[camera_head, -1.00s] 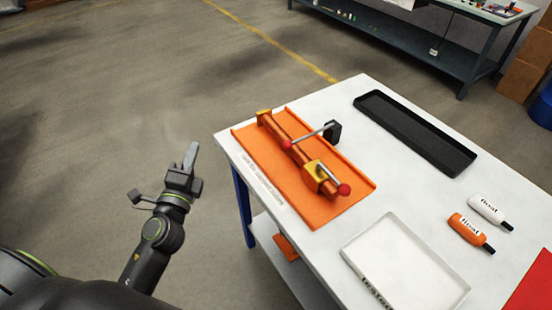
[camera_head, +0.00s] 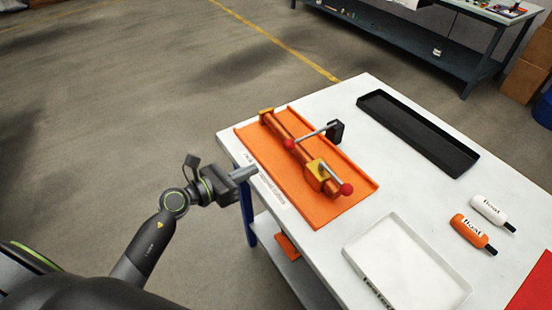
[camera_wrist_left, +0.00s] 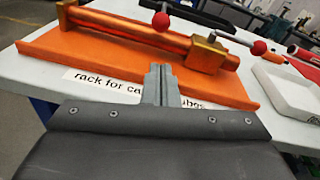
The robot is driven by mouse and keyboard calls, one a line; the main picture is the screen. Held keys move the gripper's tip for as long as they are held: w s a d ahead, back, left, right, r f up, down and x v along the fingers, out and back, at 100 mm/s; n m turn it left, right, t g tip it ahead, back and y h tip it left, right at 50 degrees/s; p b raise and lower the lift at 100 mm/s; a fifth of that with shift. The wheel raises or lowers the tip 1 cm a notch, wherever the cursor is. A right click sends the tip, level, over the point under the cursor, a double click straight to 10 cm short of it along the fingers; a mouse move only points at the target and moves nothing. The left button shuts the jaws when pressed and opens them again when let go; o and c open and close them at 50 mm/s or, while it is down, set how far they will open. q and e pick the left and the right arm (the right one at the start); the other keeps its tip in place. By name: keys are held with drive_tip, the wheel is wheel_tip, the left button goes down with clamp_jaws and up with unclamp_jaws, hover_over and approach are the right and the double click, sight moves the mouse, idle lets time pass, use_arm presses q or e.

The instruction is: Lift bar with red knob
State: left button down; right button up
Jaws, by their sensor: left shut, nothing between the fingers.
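An orange and copper tube assembly lies on the orange rack (camera_head: 262,158) on the white table. One grey bar (camera_head: 314,134) runs from a black block (camera_head: 335,131) to a red knob (camera_head: 289,144), over the tube's middle. A second red knob (camera_head: 346,189) is at the tube's near end, beside a yellow block (camera_head: 316,171). In the left wrist view both knobs show, one above the tube (camera_wrist_left: 161,21) and one right of the yellow block (camera_wrist_left: 258,47). My left gripper (camera_head: 245,174) is shut and empty, at the table's left edge beside the rack, apart from the bar and knobs.
A white tray (camera_head: 376,232) stands near the front, a long black tray (camera_head: 388,112) at the back right. A white bottle (camera_head: 487,209) and an orange bottle (camera_head: 466,230) lie at right. A labelled strip (camera_wrist_left: 85,77) borders the rack.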

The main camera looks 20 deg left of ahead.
use_arm(q)
drive_tip(key=p+x, duration=0.1)
drive_tip(key=x, duration=0.9)
drive_tip(key=shift+r, duration=0.1)
